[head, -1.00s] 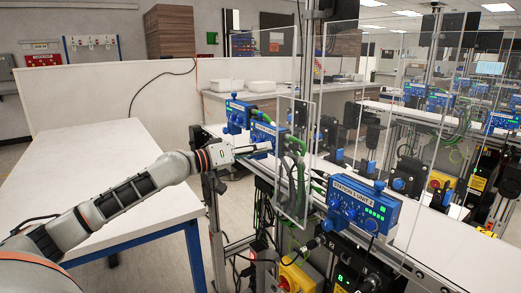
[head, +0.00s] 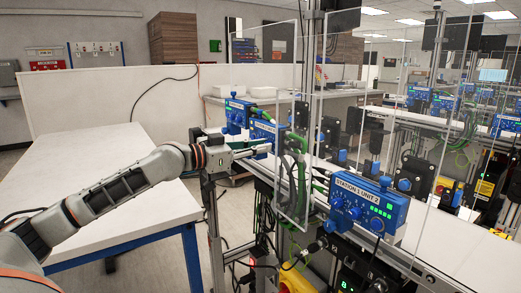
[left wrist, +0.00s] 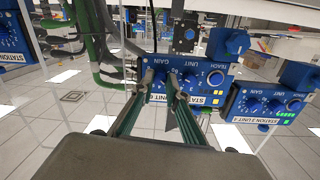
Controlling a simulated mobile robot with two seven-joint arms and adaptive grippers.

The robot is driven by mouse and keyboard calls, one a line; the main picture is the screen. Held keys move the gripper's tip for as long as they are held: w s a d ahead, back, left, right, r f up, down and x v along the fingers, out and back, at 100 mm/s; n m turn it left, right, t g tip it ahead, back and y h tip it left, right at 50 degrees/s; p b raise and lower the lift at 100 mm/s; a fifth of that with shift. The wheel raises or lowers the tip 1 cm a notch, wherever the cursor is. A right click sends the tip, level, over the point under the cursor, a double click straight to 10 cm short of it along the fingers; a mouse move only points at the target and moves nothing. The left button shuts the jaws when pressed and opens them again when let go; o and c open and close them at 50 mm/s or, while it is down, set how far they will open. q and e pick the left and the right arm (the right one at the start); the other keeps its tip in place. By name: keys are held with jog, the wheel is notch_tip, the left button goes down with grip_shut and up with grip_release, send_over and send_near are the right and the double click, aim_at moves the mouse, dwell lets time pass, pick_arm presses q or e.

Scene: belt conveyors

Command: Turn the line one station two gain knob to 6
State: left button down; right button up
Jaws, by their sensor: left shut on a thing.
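My left gripper (head: 266,150) reaches from the left to a blue control unit (head: 261,131) on the conveyor frame. In the left wrist view that unit (left wrist: 208,77) appears upside down, with GAIN, UNIT and TEACH markings and lit indicators. The left gripper's fingers (left wrist: 162,80) straddle the GAIN knob (left wrist: 160,88) and are shut on it. The fingers cover part of the white station label, so its number is not clear. The knob's setting cannot be read. My right gripper is not in view.
A blue unit labelled STATION 1 UNIT 2 (head: 367,204) stands nearer on the right. A clear panel (head: 291,165) stands just right of the gripper. Another blue unit (left wrist: 262,104) and green cables (left wrist: 97,40) flank the gripped unit. A white table (head: 95,190) is at left.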

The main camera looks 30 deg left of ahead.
pick_arm(q)
jog(key=shift+m, duration=0.7)
jog(key=shift+r, duration=0.1)
jog(key=c, duration=2)
grip_release()
jog(key=shift+r, duration=4.95)
